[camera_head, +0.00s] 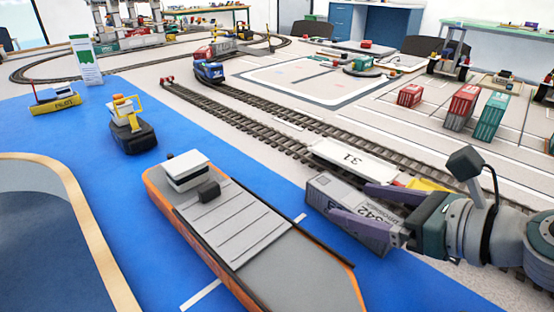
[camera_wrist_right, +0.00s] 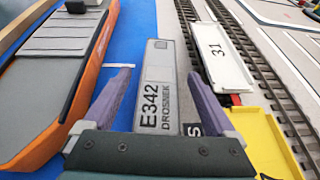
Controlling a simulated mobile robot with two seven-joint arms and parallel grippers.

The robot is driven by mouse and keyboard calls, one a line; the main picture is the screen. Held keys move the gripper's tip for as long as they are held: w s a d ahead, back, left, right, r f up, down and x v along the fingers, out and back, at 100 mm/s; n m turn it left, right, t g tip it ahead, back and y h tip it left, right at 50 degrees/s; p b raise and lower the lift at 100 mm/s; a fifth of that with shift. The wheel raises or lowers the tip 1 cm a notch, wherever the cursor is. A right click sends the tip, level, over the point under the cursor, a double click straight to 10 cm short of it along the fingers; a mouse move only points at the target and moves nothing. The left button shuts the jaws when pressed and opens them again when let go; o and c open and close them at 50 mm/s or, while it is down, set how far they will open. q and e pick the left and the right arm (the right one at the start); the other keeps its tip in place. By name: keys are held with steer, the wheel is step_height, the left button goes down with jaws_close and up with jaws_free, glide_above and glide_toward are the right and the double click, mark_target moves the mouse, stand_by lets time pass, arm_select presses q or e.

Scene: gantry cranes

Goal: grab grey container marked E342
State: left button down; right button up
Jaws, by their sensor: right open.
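The grey container (camera_head: 337,196) marked E342 sits between the orange ship and the rail track, over the blue area. In the right wrist view the grey container (camera_wrist_right: 159,82) lies lengthwise ahead, with "E342 DROSNEK" readable on its top. My right gripper (camera_head: 349,202) is open, its two purple fingers on either side of the container's near part. The right gripper (camera_wrist_right: 160,75) also shows in the wrist view, with the fingers spread and a gap at the left finger. I cannot tell whether the right finger touches. My left gripper is not in view.
An orange-hulled ship (camera_head: 243,238) lies left of the container. A white flat wagon marked 31 (camera_head: 352,158) and a yellow wagon (camera_head: 428,185) stand on the track to the right. Red containers (camera_head: 461,107) and a teal container (camera_head: 490,117) stand farther back.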

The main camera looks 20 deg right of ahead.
steer(key=shift+x, duration=0.9)
jaws_close()
